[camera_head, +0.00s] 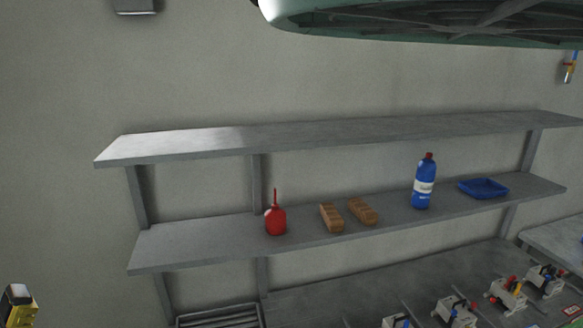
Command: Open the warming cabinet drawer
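The warming cabinet and its drawer are not recognisable in the head view. My gripper does not show in this view either, so its position relative to the drawer cannot be seen. The view is filled mostly by a grey wall and a two-level grey metal shelf rack (190,145).
The middle shelf holds a red squeeze bottle (276,221), two brown blocks (331,218), a blue bottle (423,190) and a blue tray (484,188). Several small devices (456,313) stand on the bench below. A slatted grey crate (218,318) is at the bottom. A yellow-black object (20,308) is cut off lower left.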

